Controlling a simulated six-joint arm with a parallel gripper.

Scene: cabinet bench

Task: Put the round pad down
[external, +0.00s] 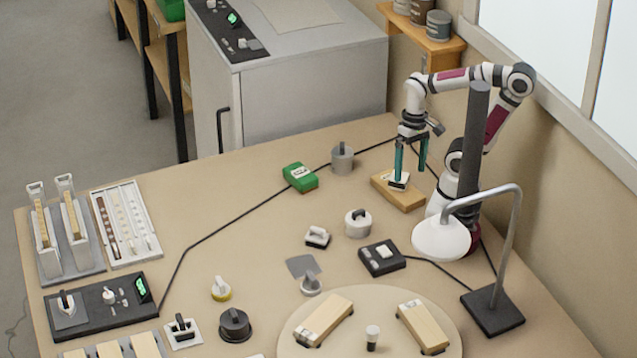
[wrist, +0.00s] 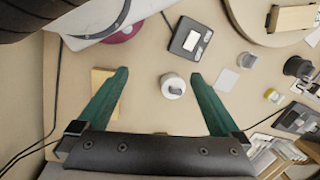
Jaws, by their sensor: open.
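My gripper (external: 410,170) has its two green fingers apart and pointing down, close to a wooden block (external: 400,196) with a small white and dark piece (external: 398,180) on top. In the wrist view my gripper (wrist: 158,75) is open, with nothing held between the fingers. Part of the wooden block (wrist: 101,78) shows behind the left finger. A white round piece with a dark handle (external: 358,227) stands on the bench; a round white piece (wrist: 173,87) shows between the fingers in the wrist view, apart from them. I cannot tell which piece is the round pad.
A lamp (external: 440,238) stands close to my arm. A black box with a cable (external: 382,258), a grey handled cylinder (external: 342,160) and a green box (external: 300,177) are nearby. A large round board (external: 375,310) carries wooden pieces. The bench between green box and left trays is mostly clear.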

